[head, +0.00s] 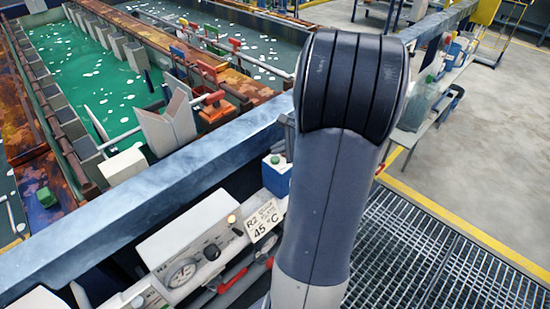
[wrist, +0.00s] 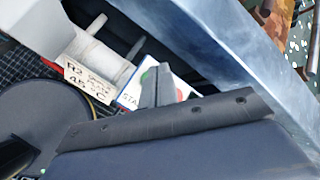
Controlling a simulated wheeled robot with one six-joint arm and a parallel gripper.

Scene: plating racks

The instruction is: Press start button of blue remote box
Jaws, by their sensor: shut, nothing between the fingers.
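The blue remote box (head: 277,180) has a white top with a green button (head: 275,159). It stands beside the long blue-grey beam, just left of my arm in the head view. In the wrist view the box's white top (wrist: 129,97) shows part of a START label, a green patch beside my gripper (wrist: 162,72), and a bit of red on its other side. My gripper is shut and empty. Its grey fingers overlap the box top and partly cover the green button. I cannot tell whether they touch it. The head view hides my gripper behind my arm.
A control panel (head: 190,250) with a gauge and knob stands left of the box. A sign (head: 264,220) reading 45 °C is between them. The blue-grey beam (head: 150,205) runs close behind. Green tanks lie beyond it. Metal grating (head: 420,260) is at right.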

